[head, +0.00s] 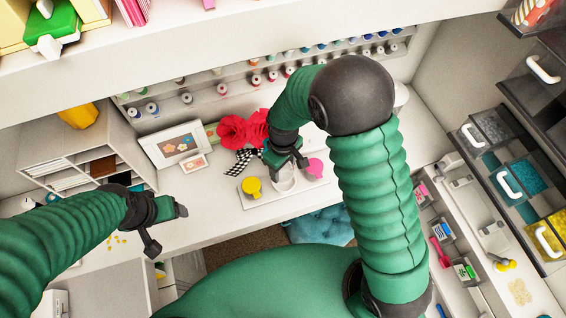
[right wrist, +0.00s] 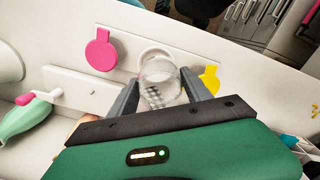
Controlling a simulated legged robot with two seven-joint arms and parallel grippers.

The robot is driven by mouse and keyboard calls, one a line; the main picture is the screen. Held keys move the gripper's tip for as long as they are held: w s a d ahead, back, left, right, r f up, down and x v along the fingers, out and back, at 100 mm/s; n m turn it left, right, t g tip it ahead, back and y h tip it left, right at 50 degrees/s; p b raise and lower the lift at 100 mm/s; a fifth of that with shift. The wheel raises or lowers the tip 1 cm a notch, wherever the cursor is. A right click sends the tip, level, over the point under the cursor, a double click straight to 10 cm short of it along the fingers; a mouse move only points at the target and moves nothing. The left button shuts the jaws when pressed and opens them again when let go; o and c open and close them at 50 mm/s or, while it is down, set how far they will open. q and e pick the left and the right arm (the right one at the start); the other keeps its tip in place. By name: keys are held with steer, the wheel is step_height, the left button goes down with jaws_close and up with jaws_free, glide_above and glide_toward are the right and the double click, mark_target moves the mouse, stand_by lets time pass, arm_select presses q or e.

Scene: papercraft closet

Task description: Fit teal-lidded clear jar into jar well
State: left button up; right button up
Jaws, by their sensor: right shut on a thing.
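My right gripper (head: 287,166) is shut on the clear jar (right wrist: 160,84), which sits between its two fingers in the right wrist view (right wrist: 160,98). The teal lid cannot be made out. A round white jar well (right wrist: 154,54) shows just beyond the jar, partly hidden by it; the well also shows in the head view (head: 285,184) below the gripper. Whether the jar touches the well cannot be told. My left gripper (head: 167,230) is open and empty, over the left part of the desk.
The white holder (head: 268,198) carries a yellow-topped piece (head: 252,187) left of the well and a pink-topped piece (head: 315,167) right of it. Red flowers (head: 240,130) and a picture frame (head: 181,146) stand behind. Drawers (head: 520,175) line the right.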

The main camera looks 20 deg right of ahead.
mark_target(284, 170)
steer(key=shift+f, duration=0.1)
steer(key=f+b, duration=0.1)
steer(key=w+f+b, duration=0.1)
steer(key=f, duration=0.1)
steer(key=w+d+f+b, duration=0.1)
steer(key=f, duration=0.1)
steer(key=shift+f, duration=0.2)
steer(key=shift+s+f+b, duration=0.25)
steer(key=shift+b, duration=0.2)
steer(key=shift+s+a+f, duration=0.1)
steer(key=shift+s, duration=0.1)
steer(key=shift+s+a, duration=0.1)
steer(key=shift+a, duration=0.1)
steer(key=shift+w+a+f, duration=0.1)
steer(key=shift+w, duration=0.15)
arm_select(q)
steer(key=x, duration=0.4)
steer(key=shift+w+d+f, duration=0.15)
steer(key=shift+d+f, duration=0.05)
steer(key=shift+d, duration=0.1)
arm_select(e)
steer(key=shift+d, duration=0.2)
